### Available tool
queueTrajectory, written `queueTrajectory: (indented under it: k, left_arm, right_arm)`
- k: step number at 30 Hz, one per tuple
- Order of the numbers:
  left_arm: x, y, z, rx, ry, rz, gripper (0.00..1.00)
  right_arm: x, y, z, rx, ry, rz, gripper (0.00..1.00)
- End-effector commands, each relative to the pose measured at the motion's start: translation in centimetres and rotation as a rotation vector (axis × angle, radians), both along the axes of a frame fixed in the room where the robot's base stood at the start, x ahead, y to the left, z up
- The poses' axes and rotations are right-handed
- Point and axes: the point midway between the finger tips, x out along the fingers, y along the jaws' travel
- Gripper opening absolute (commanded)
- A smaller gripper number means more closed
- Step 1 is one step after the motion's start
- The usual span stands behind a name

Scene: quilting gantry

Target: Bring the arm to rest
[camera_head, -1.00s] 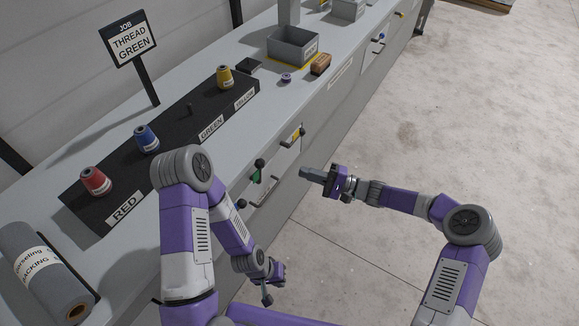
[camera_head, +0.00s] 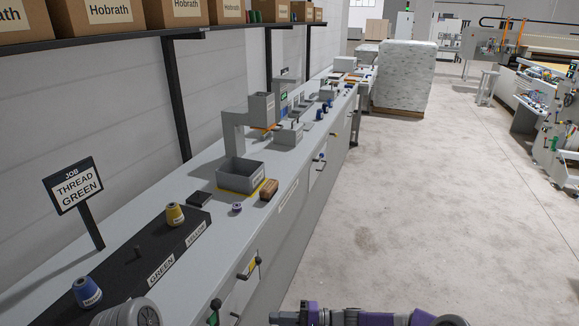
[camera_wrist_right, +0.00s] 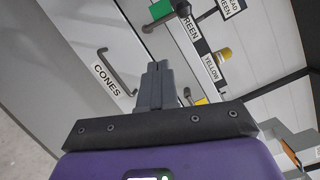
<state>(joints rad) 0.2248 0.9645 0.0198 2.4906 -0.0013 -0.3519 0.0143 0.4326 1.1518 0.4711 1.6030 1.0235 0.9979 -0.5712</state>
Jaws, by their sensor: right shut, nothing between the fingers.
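My right gripper (camera_head: 278,318) shows at the bottom edge of the head view, its fingers pointing left toward the counter front. In the right wrist view its dark grey fingers (camera_wrist_right: 154,82) are together with nothing between them. They are in front of the counter's drawer fronts, apart from the handles as far as I can tell. A rounded grey joint of my left arm (camera_head: 128,313) shows at the bottom left; my left gripper is out of view.
The long counter (camera_head: 165,235) carries a black cone rack with a blue cone (camera_head: 87,291) and a yellow cone (camera_head: 175,215), a grey bin (camera_head: 240,177) and a job sign (camera_head: 78,185). Handles stick out of its front. Open floor (camera_head: 400,220) lies to the right; a wrapped pallet stack (camera_head: 404,77) stands beyond.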

Motion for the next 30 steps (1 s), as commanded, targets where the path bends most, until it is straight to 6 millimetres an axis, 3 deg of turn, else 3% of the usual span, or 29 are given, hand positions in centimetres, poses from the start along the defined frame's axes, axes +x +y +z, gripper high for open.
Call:
queueTrajectory:
  k: [5, 9, 12, 15, 19, 30]
  left_arm:
    - [0.0, 0.0, 0.0, 0.000, 0.000, 0.000, 0.00]
    - [0.0, 0.0, 0.0, 0.000, 0.000, 0.000, 0.00]
    - [0.0, 0.0, 0.0, 0.000, 0.000, 0.000, 0.00]
    - [0.0, 0.0, 0.0, 0.000, 0.000, 0.000, 0.00]
    - [0.0, 0.0, 0.0, 0.000, 0.000, 0.000, 0.00]
    - [0.0, 0.0, 0.0, 0.000, 0.000, 0.000, 0.00]
  right_arm:
    - [-7.0, 0.4, -8.5, -0.357, 0.103, 0.108, 0.00]
    - [-13.8, -2.8, -15.7, -0.714, 0.128, 0.173, 0.00]
    - [-17.7, -6.1, -19.0, -0.928, 0.092, 0.190, 0.00]
    - [-20.6, -9.1, -20.6, -1.085, 0.025, 0.184, 0.00]
    - [-22.8, -11.6, -21.1, -1.197, -0.070, 0.154, 0.00]
    - [-24.1, -13.0, -20.6, -1.245, -0.160, 0.110, 0.00]
